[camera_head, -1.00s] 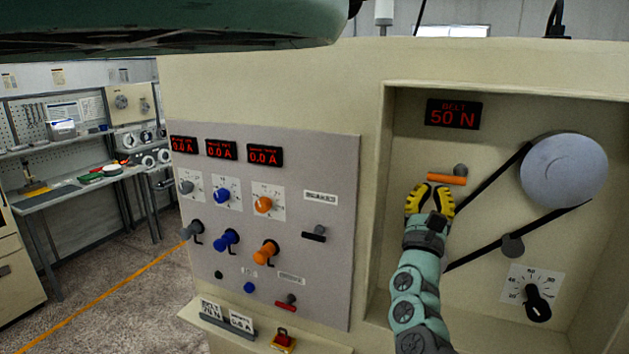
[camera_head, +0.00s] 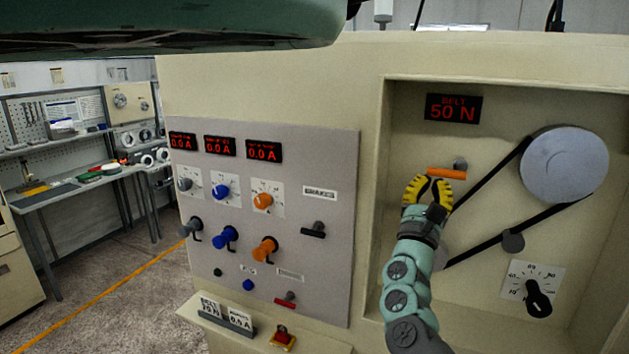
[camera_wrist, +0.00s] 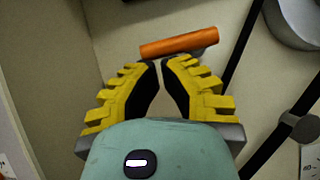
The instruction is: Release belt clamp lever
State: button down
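The orange belt clamp lever (camera_head: 446,173) lies almost horizontal on a grey pivot (camera_head: 460,163) in the recessed bay. In the wrist view the lever (camera_wrist: 180,42) lies just beyond my fingertips, tilted slightly up to the right. My gripper (camera_head: 430,178) is just below the left part of the lever. In the wrist view its yellow-ridged fingers (camera_wrist: 161,61) are drawn together, with a sliver of gap at the tips and nothing between them. I cannot tell whether the tips touch the lever. The belt display (camera_head: 453,108) reads 50 N.
A black belt (camera_head: 487,182) runs from the grey pulley (camera_head: 563,164) down past my gripper, close on its right. A small roller (camera_head: 513,241) and a dial knob (camera_head: 538,296) sit lower right. The bay's left wall is near my arm. The control panel (camera_head: 340,200) stands left.

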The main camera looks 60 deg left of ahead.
aim_at(429, 168)
jog(key=shift+s+a+r+m+h+b, duration=0.15)
jog(key=shift+m+h+b, duration=0.35)
jog(key=shift+m, duration=0.6)
jog(key=r+m+h+b, duration=0.1)
jog(key=m+h, duration=0.1)
jog(key=m+h+b, duration=0.1)
jog(key=m+h, duration=0.1)
jog(key=m, duration=0.1)
jog(key=r+m+h+b, duration=0.1)
jog(key=m+h, duration=0.1)
jog(key=m, duration=0.1)
jog(key=shift+s+a+r+t, duration=0.15)
jog(key=shift+a+r+t, duration=0.1)
jog(key=shift+r+t, duration=0.15)
jog(key=shift+d+r+m+h, duration=0.1)
jog(key=shift+r+m+h, duration=0.2)
jog(key=shift+m, duration=0.1)
jog(key=r+m+g+h+b, duration=0.1)
jog(key=m, duration=0.2)
jog(key=w+d+r+m+g+h+b, duration=0.1)
jog(key=m+b, duration=0.1)
jog(key=m, duration=0.2)
jog(key=d+r+m+g+h+b, duration=0.1)
jog(key=m+g+h+b, duration=0.1)
jog(key=m, duration=0.1)
jog(key=shift+w+d+r+m, duration=0.1)
jog(key=shift+w+r+m, duration=0.2)
jog(key=shift+r, duration=0.1)
jog(key=shift+s, duration=0.1)
